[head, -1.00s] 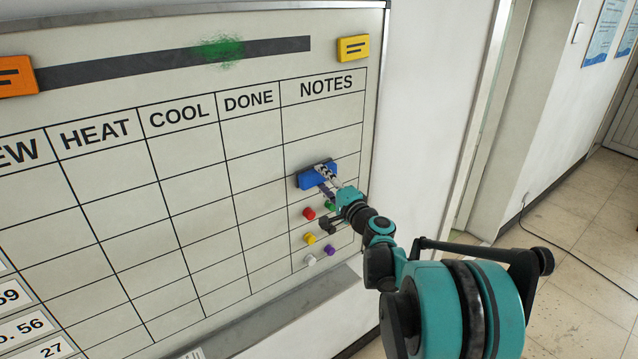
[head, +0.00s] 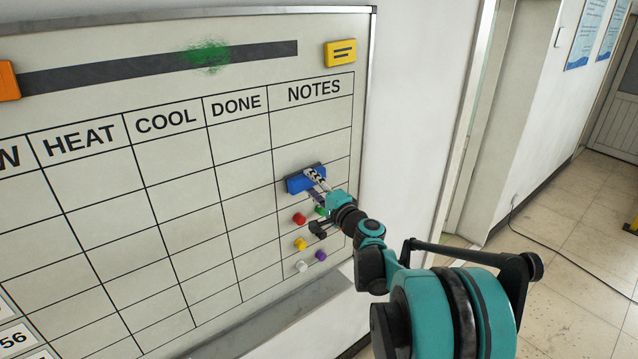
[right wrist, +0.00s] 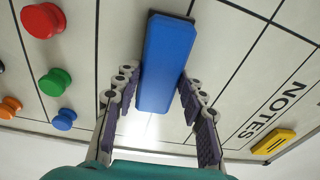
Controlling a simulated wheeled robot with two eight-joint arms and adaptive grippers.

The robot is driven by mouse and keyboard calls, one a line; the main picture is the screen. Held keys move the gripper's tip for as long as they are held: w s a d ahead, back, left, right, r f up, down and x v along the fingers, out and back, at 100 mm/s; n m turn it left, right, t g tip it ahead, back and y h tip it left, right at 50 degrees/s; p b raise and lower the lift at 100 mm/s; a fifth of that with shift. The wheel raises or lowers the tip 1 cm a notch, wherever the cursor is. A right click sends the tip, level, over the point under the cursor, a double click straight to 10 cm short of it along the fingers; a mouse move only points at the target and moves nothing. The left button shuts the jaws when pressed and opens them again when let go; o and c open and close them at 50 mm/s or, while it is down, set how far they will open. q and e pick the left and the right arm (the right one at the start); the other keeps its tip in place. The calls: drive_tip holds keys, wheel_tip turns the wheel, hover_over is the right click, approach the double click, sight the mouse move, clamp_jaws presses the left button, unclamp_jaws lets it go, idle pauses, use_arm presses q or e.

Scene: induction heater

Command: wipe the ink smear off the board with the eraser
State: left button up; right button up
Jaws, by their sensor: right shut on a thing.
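The green ink smear (head: 207,54) lies across the dark bar near the top of the white board (head: 190,281). The blue eraser (head: 298,185) is in the NOTES column, at or close to the board. It also shows in the right wrist view (right wrist: 167,60). My right gripper (head: 315,180) is shut on the eraser, with a finger on each side of it (right wrist: 158,90). Whether the eraser touches the board cannot be told. The smear is up and to the left of the eraser. My left gripper is not in view.
Several coloured magnets, including a red one (head: 299,219) and a purple one (head: 320,255), sit just below the eraser. A yellow block (head: 340,53) and an orange block (head: 7,81) flank the dark bar. A grey ledge (head: 262,317) runs under the board.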

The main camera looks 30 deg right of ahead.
sight(299, 187)
drive_tip(key=shift+s+a, duration=0.1)
drive_tip(key=shift+a, duration=1.9)
drive_tip(key=shift+s+d, duration=0.1)
drive_tip(key=shift+s, duration=0.5)
drive_tip(key=shift+s+d, duration=0.2)
drive_tip(key=shift+s, duration=2.1)
drive_tip(key=s, duration=0.3)
drive_tip(key=shift+d, duration=0.1)
